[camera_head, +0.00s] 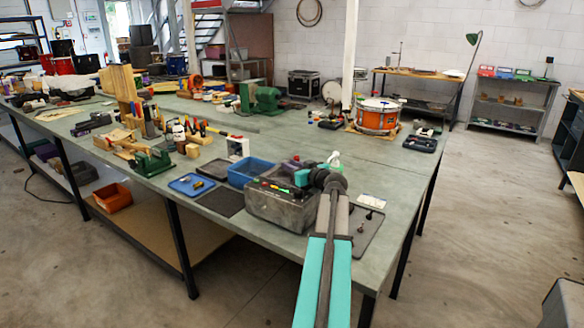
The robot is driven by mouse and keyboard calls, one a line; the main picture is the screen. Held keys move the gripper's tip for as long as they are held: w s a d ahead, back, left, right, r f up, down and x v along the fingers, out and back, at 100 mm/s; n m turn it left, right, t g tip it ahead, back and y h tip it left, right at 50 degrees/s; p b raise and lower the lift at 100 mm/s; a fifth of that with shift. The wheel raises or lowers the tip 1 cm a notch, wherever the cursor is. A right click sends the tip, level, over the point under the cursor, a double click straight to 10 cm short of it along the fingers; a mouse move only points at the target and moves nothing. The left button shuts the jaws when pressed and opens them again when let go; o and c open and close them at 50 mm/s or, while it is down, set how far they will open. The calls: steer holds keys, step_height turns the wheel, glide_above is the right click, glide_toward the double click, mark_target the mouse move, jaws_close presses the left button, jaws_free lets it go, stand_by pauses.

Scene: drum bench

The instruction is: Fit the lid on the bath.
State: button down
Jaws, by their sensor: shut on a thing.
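The bath (272,209) looks to be the grey metal box near the front edge of the bench, at the end of my arm. My gripper (297,170) is over the far right part of this box, partly hidden by my own wrist. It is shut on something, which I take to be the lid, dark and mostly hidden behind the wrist. I cannot tell whether the lid touches the bath's rim or is apart from it. Small green and red details show along the bath's top.
A blue bin (250,171), a blue tray (191,184) and a dark mat (221,201) lie left of the bath. A grey tray (368,238) with small dark parts lies to the right. An orange drum (376,117) stands farther back. Bare bench lies between.

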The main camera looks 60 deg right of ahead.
steer(key=c, duration=1.5)
jaws_free()
steer(key=shift+o, duration=0.2)
steer(key=shift+s+a, duration=0.1)
steer(key=b+v, duration=0.2)
steer(key=v, duration=1)
steer(key=shift+s, duration=0.1)
steer(key=shift+s+a+r, duration=0.15)
steer(key=shift+s+a, duration=0.15)
steer(key=shift+s, duration=0.3)
steer(key=shift+r, duration=0.15)
